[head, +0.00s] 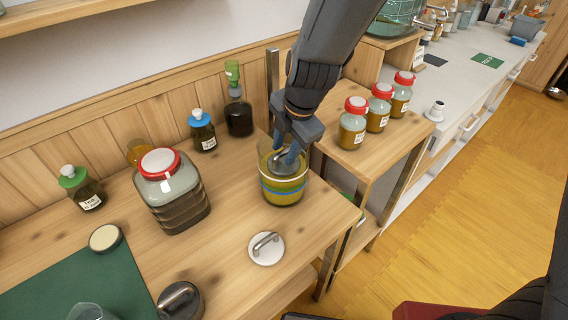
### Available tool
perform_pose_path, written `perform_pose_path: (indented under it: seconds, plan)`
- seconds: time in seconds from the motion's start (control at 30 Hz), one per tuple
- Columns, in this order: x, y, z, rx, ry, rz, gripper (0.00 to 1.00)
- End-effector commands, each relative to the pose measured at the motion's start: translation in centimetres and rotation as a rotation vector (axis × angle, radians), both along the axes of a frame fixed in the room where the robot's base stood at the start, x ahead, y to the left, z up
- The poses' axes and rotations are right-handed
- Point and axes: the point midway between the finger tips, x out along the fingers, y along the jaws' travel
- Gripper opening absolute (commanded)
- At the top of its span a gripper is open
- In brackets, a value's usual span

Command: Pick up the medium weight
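A glass jar (283,190) of yellow-green liquid with coloured bands stands near the right end of the wooden table. My gripper (287,158) points down into its mouth. A grey disc-shaped weight (283,167) shows inside the jar, right at my fingertips. The fingers cover its upper part, so I cannot tell whether they are closed on it. A white disc weight with a metal handle (266,249) lies on the table in front of the jar. A dark round weight with a handle (180,301) stands at the front edge. Which weight is the medium one is not clear.
A big red-lidded jar (172,192) stands left of the banded jar. Bottles with blue (202,131), green (80,188) and dark (238,115) bodies or tops line the back. Red-lidded jars (352,125) stand on the right shelf. A green mat (75,285) lies front left.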

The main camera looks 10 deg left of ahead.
Motion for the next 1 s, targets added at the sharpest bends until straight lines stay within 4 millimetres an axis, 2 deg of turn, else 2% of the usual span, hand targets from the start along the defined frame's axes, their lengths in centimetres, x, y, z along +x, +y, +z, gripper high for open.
perform_pose_path:
  seconds: [0.03,0.2,0.23,1.0]
  plan:
    - [0.0,0.0,0.01,0.0,0.0,0.0,0.3]
    - [0.0,0.0,0.02,0.0,0.0,0.0,0.01]
    - [-0.01,-0.01,0.03,0.0,0.0,0.0,0.0]
    - [-0.04,-0.03,0.0,0.0,0.001,0.0,0.0]
